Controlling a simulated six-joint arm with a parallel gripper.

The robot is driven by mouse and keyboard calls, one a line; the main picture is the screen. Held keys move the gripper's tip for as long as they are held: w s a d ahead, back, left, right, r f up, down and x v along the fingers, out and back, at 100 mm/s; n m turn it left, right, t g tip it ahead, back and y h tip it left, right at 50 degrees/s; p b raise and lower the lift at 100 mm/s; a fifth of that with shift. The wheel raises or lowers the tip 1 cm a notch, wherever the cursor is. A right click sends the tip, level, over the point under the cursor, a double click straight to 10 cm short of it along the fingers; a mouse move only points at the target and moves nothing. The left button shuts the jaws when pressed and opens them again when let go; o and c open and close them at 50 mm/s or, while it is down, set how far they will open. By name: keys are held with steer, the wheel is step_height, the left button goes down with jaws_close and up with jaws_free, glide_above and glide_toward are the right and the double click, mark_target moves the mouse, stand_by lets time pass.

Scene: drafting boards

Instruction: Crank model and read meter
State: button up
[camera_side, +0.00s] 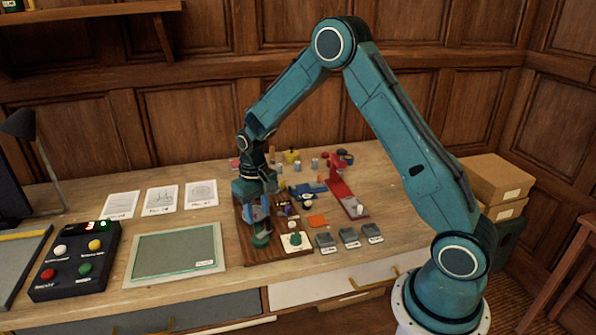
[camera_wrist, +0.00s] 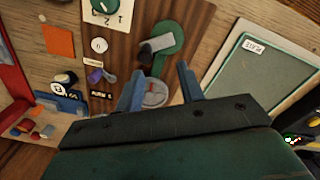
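The crank model is a brown wooden board (camera_wrist: 128,38) with a green disc (camera_wrist: 168,36) carrying a grey crank lever (camera_wrist: 157,45). My gripper (camera_wrist: 160,68) is over the board in the wrist view, its fingers apart on either side of a round pale dial (camera_wrist: 153,92), with the crank just beyond the fingertips. Whether the fingers touch anything is unclear. The board (camera_side: 246,236) and my gripper (camera_side: 258,215) also show in the side view. No meter reading is legible.
Three paper cards (camera_side: 160,200) lie behind the slate.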

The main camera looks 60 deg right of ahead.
steer(key=shift+r, duration=1.65)
steer(key=s+a+r+n+t, duration=0.1)
steer(key=s+a+r, duration=0.1)
steer(key=s+r, duration=0.55)
steer(key=s+a+r+t, duration=0.25)
steer(key=s+r, duration=0.25)
steer(key=r, duration=0.5)
steer(key=s+a+r+n+t, duration=0.1)
steer(key=s, duration=0.7)
steer(key=s+a+r+n+t, duration=0.1)
steer(key=s+a+r, duration=0.1)
steer(key=s, duration=0.5)
steer(key=shift+s, duration=0.4)
